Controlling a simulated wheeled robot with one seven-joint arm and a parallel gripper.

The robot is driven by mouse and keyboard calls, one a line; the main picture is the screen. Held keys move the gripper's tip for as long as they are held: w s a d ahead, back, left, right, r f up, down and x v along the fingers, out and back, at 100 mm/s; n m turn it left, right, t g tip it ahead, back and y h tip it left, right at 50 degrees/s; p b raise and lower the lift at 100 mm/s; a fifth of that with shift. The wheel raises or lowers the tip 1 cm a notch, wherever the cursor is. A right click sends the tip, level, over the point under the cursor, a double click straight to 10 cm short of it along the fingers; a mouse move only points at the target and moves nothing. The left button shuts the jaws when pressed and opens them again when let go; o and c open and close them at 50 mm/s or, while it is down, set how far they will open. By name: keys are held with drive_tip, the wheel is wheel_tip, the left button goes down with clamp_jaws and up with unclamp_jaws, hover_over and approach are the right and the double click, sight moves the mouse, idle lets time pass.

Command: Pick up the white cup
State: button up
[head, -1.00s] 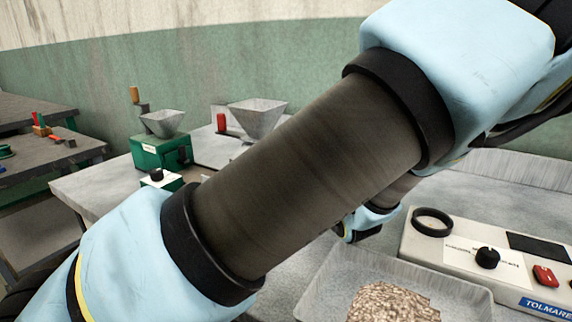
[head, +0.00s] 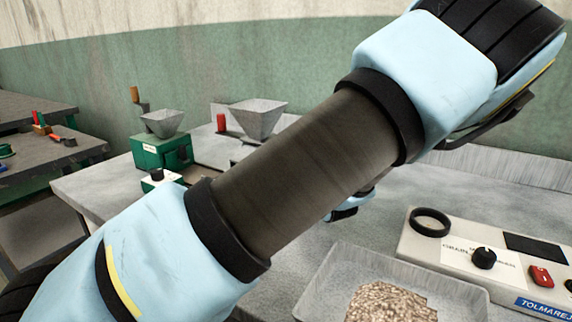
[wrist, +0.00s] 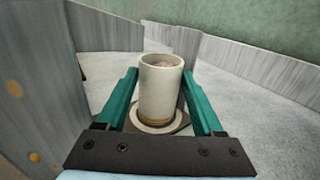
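In the wrist view, the white cup (wrist: 160,90) stands upright on a round pale base with a dark rim (wrist: 178,122). Something brownish shows inside its mouth. My gripper (wrist: 159,74) has its two green fingers open, one on each side of the cup. A gap shows on the left; the right finger looks very near the cup, and I cannot tell whether it touches. In the head view my own arm crosses the middle and hides the cup and the fingers.
A metal tray of grain (head: 333,262) and a control box with a knob (head: 440,255) sit at front right. A green mill (head: 160,150) and a metal hopper (head: 258,118) stand at back left. Grey walls (wrist: 95,40) flank the cup in the wrist view.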

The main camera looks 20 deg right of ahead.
clamp_jaws()
idle(0.7)
